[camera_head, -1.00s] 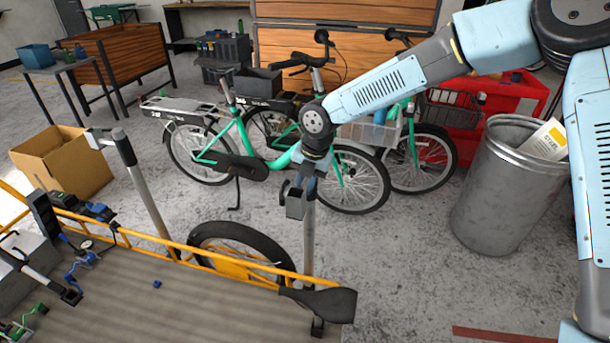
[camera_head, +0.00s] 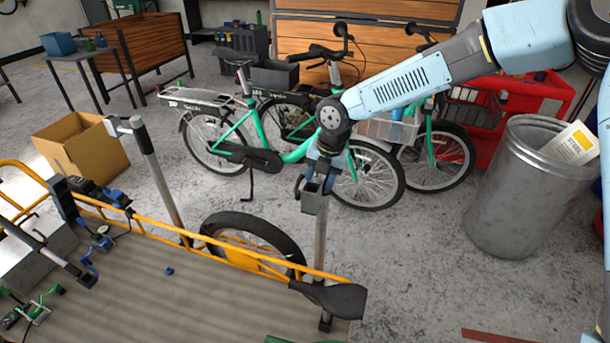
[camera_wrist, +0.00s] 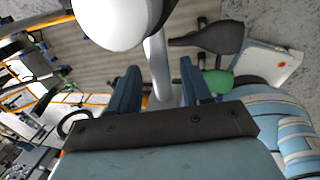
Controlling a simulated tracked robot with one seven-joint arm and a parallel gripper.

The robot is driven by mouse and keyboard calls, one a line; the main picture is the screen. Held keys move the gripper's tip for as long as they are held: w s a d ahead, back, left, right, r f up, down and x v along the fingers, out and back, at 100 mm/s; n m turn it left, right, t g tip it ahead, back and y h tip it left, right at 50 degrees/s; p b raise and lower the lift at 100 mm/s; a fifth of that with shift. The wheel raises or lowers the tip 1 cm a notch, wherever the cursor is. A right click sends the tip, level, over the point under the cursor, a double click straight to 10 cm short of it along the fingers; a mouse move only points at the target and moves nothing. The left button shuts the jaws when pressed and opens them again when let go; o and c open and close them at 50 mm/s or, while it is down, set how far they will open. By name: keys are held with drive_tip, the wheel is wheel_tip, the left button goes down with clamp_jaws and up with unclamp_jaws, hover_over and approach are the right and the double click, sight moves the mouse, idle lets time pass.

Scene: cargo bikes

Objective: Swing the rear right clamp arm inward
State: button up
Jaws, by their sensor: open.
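The nearer right upright post (camera_head: 321,240) stands at the cargo bike's orange-railed bed, beside the black saddle (camera_head: 335,297). A grey block (camera_head: 313,200), which looks like the end of the clamp arm, sits at its top. My gripper (camera_head: 318,175) is at this post top, and the arm covers part of it. In the wrist view my gripper (camera_wrist: 159,78) has its two blue fingers apart, with the pale post (camera_wrist: 157,65) showing between them. A white rounded part (camera_wrist: 112,18) fills the upper edge there. I cannot tell whether the fingers touch the clamp arm.
A second post (camera_head: 160,180) with a dark top and pale end piece stands to the left. Green bikes (camera_head: 290,150) stand behind my gripper. A metal bin (camera_head: 522,205) is at right, a cardboard box (camera_head: 85,150) at left. Floor is clear between post and bin.

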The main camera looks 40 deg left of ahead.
drive_tip(key=shift+w+r, duration=0.1)
drive_tip(key=shift+r, duration=0.05)
wheel_tip(320, 180, up, 8)
drive_tip(key=d, duration=0.1)
drive_tip(key=shift+w+d+f, duration=0.25)
drive_tip(key=shift+f, duration=0.1)
idle(0.4)
drive_tip(key=f, duration=0.2)
drive_tip(key=a+f, duration=0.1)
drive_tip(key=f, duration=0.4)
drive_tip(key=shift+s+a+f, duration=0.1)
drive_tip(key=shift+a+f, duration=0.1)
drive_tip(key=shift+a, duration=0.05)
drive_tip(key=shift+d+f, duration=0.1)
drive_tip(key=shift+d, duration=0.05)
